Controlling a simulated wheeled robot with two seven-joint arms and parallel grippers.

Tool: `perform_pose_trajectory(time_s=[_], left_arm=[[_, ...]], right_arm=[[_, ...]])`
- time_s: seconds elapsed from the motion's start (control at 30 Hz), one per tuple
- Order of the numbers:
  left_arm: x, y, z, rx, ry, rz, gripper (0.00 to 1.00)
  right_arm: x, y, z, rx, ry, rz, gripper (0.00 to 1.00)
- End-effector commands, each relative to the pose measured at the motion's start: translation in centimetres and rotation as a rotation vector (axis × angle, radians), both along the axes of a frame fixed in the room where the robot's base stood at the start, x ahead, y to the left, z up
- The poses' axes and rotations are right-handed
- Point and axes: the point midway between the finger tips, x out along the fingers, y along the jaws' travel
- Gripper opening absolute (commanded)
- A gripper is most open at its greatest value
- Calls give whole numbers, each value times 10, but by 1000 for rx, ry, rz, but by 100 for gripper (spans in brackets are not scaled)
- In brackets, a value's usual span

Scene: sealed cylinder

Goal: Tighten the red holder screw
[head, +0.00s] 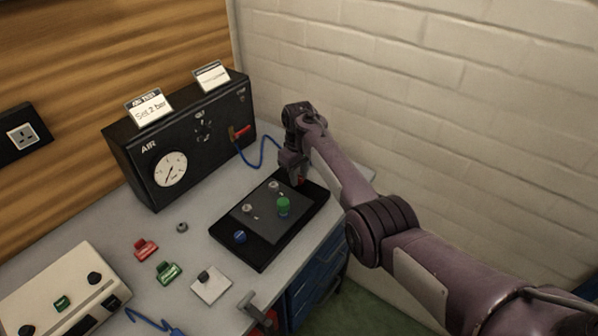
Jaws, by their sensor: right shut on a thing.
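A black base (262,257) with a dark grey plate (262,222) on it lies on the bench. A green-topped screw (283,205) stands on the plate's right side, and a blue one (239,237) sits at its near left corner. My right gripper (293,172) points down over the far right corner of the base, shut on the red holder screw (301,181). Only a small bit of red shows below the fingers; the rest is hidden. I cannot tell how deep the screw sits. My left gripper is not in view.
A black AIR box (182,190) with a gauge and blue hose stands behind. A red part (146,249), a green part (169,272), a white block (211,286) and a beige box (50,290) lie to the left. A brick wall is close on the right.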

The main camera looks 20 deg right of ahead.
Motion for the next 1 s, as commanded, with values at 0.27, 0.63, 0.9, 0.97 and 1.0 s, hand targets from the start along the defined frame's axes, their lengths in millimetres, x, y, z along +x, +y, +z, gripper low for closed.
perform_pose_trajectory(time_s=[0.27, 0.63, 0.9, 0.97, 1.0], left_arm=[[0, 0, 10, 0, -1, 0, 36], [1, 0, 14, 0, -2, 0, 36], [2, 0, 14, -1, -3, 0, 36], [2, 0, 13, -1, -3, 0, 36], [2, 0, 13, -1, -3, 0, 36]], right_arm=[[1, 1, 3, 0, -3, -264, 2], [2, 0, 4, 1, -6, -618, 2], [2, 0, 4, 2, -7, -874, 2], [3, 0, 4, 2, -7, -930, 2], [3, 0, 4, 3, -8, -969, 2]])
